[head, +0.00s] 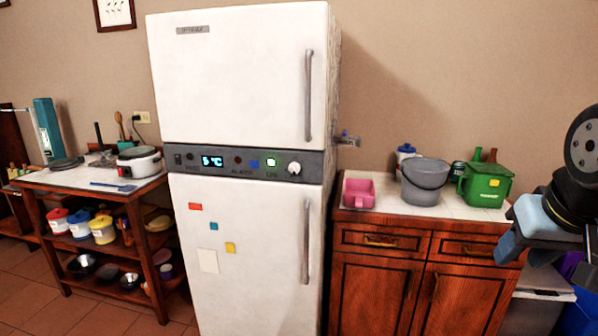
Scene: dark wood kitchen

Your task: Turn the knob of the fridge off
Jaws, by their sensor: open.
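The white fridge (240,75) stands in the middle of the head view, both doors shut. A dark control strip (225,161) runs between its upper and lower doors. The round white knob (294,168) sits at the right end of this strip, and its pointer looks roughly upright. A lit display (212,161) reads about 5 °C, and a small greenish-white light (271,162) glows left of the knob. My gripper (507,232) is at the right edge, blue and black, open and empty. It is well right of the knob and apart from the fridge.
A wooden cabinet (380,240) right of the fridge bears a pink container (358,193), a grey bucket (424,182) and a green bin (486,186). A side table (85,183) with a rice cooker (139,163) stands left. Tiled floor (100,322) shows at lower left.

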